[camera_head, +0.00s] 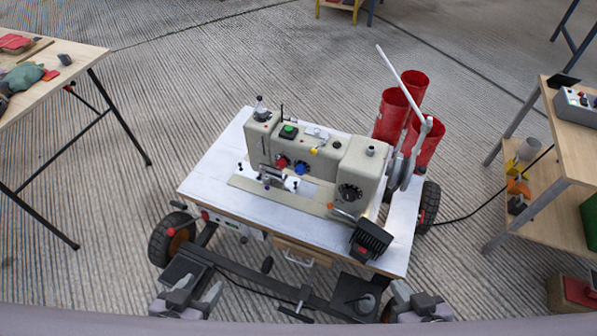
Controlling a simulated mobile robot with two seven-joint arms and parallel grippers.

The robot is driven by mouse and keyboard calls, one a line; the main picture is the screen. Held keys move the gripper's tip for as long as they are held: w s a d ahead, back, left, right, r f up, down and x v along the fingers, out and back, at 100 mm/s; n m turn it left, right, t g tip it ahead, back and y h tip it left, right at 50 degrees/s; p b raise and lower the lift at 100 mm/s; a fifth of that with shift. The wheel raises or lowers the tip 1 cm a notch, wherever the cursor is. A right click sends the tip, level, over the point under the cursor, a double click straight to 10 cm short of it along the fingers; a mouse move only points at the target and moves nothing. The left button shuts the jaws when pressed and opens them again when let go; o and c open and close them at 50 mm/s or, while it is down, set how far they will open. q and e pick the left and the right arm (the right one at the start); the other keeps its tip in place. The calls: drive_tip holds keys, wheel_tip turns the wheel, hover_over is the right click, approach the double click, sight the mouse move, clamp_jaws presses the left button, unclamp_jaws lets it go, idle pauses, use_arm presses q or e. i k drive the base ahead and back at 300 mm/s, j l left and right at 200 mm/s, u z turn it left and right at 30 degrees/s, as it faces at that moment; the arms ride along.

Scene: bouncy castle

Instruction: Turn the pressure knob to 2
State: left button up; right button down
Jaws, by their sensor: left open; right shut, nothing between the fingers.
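A beige sewing machine (318,165) stands on a white-topped wheeled cart (212,172) in front of me. A round black dial (350,192) with pale markings is on the right part of its front. A red knob (281,162) and a blue knob (301,167) sit further left. Which one is the pressure knob, and any setting, is too small to read. My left gripper (197,291) is open at the bottom left, short of the cart. My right gripper (413,296) is shut and empty at the bottom right. Both are apart from the machine.
Red cylinders (391,115) stand behind the machine's right end, near a pale lever (398,72). A black box-shaped part (370,240) sits at the cart's front right corner. A wooden table (60,80) is at left and a shelf unit (570,135) at right.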

sight(261, 111)
drive_tip(key=z, duration=1.05)
drive_tip(key=k+j+z, duration=0.1)
drive_tip(key=z, duration=0.2)
drive_tip(key=k+j+z, duration=0.1)
drive_tip(key=j+z, duration=0.25)
drive_tip(key=k+j, duration=0.65)
drive_tip(key=j, duration=0.15)
drive_tip(key=i, duration=0.4)
